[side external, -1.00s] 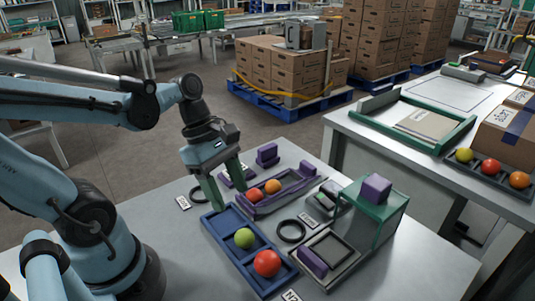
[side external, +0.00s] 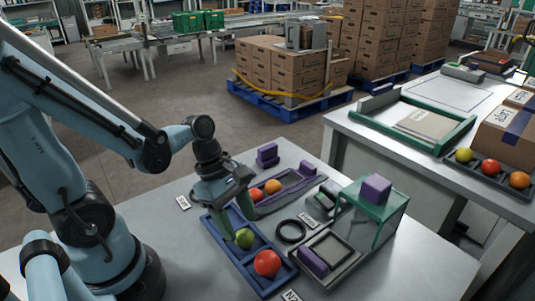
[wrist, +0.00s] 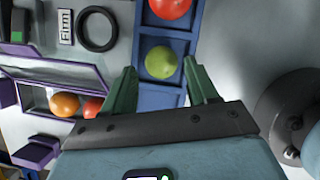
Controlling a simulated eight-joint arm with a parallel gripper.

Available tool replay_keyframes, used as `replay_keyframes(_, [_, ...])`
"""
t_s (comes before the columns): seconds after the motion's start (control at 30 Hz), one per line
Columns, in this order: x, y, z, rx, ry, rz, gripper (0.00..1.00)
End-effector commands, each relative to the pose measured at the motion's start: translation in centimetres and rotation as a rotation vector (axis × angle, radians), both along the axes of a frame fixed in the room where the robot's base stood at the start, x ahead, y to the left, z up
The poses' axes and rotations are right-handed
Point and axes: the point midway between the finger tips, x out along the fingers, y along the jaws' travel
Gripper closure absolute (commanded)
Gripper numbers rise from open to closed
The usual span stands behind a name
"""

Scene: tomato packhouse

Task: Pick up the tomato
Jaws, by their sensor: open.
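A green tomato (side external: 244,239) sits in a compartment of the blue tray (side external: 222,236). A red tomato (side external: 267,263) sits in the same tray's near end compartment. My gripper (side external: 231,228) is open, low over the tray, its fingers beside the green tomato in the side view. In the wrist view the green fingers (wrist: 160,72) stand apart, with the green tomato (wrist: 161,62) between and just beyond their tips. Nothing is held. Whether a finger touches it I cannot tell. The red tomato also shows at the top of the wrist view (wrist: 170,6).
A purple tray (side external: 295,189) with an orange (side external: 272,187) and a red tomato (side external: 256,195) lies beside the blue tray. A black ring (side external: 291,231) and a green stand with a purple block (side external: 376,188) are to the right. The front right table is clear.

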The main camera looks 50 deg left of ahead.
Motion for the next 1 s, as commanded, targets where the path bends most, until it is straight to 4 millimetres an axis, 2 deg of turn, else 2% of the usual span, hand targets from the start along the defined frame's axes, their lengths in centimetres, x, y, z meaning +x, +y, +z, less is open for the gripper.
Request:
replay_keyframes(0.3, [0.2, -0.7, -2.1, 0.001, -0.002, -0.001, 0.42])
replay_keyframes(0.7, [0.2, -1.0, -2.6, 0.000, 0.000, -0.001, 0.42])
replay_keyframes(0.73, [0.2, -0.9, -2.6, 0.000, 0.000, -0.001, 0.43])
replay_keyframes(0.9, [0.2, -0.9, -2.6, 0.000, 0.000, -0.001, 0.69])
replay_keyframes(1.0, [0.2, -0.9, -2.6, -0.001, -0.001, -0.001, 0.70])
